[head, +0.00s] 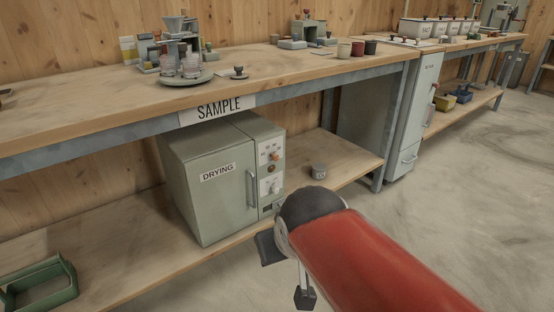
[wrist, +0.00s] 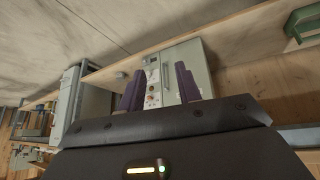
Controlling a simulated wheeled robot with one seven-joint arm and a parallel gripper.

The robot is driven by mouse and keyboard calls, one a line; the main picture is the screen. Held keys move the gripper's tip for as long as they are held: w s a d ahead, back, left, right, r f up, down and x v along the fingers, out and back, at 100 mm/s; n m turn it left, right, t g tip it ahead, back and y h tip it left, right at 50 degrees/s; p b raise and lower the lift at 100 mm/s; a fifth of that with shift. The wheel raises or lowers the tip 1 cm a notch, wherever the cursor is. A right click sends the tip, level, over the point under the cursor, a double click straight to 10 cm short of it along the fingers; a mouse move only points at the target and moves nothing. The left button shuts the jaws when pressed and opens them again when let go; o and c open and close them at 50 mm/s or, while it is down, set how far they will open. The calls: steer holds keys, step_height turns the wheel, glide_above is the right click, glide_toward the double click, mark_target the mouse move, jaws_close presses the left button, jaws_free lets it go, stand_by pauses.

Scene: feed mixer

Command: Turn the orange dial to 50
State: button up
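The grey-green drying oven (head: 212,190), labelled "DRYING", stands on the lower shelf, its door closed. Its control panel is on the right side of its front. A small orange dial (head: 274,156) sits high on this panel, with other small controls below it; its setting is too small to read. My gripper (wrist: 160,83) is open and empty in the wrist view, its two dark fingers apart. The oven (wrist: 194,58) appears upside down beyond the fingers, with its panel between them. In the head view my red arm hides much of the gripper, which is in front of the shelf, apart from the oven.
The workbench (head: 110,98) overhangs the oven. A green tray (head: 40,285) lies at the lower left. A pale cabinet (head: 411,125) stands to the right. The floor (head: 460,180) in front is clear.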

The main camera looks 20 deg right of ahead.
steer(key=shift+o, duration=0.7)
steer(key=w+d+t+h, duration=0.1)
steer(key=w+d, duration=0.1)
steer(key=w, duration=0.5)
steer(key=w+d+r+t, duration=0.1)
steer(key=w+d, duration=0.2)
steer(key=w, duration=0.5)
steer(key=shift+d+r+h, duration=0.15)
steer(key=shift+h, duration=0.25)
steer(key=n+t+y, duration=0.1)
steer(key=t+y, duration=0.3)
steer(key=t, duration=0.1)
glide_toward(277, 158)
steer(key=s+a+r, duration=0.1)
steer(key=a+r, duration=0.1)
steer(key=a, duration=0.3)
steer(key=w+d+f+t+y, duration=0.3)
steer(key=d+f+t, duration=0.1)
steer(key=d+f, duration=0.2)
steer(key=p+x, duration=0.1)
steer(key=x, duration=0.6)
steer(key=shift+w+a, duration=0.1)
steer(key=shift+w, duration=0.2)
jaws_close()
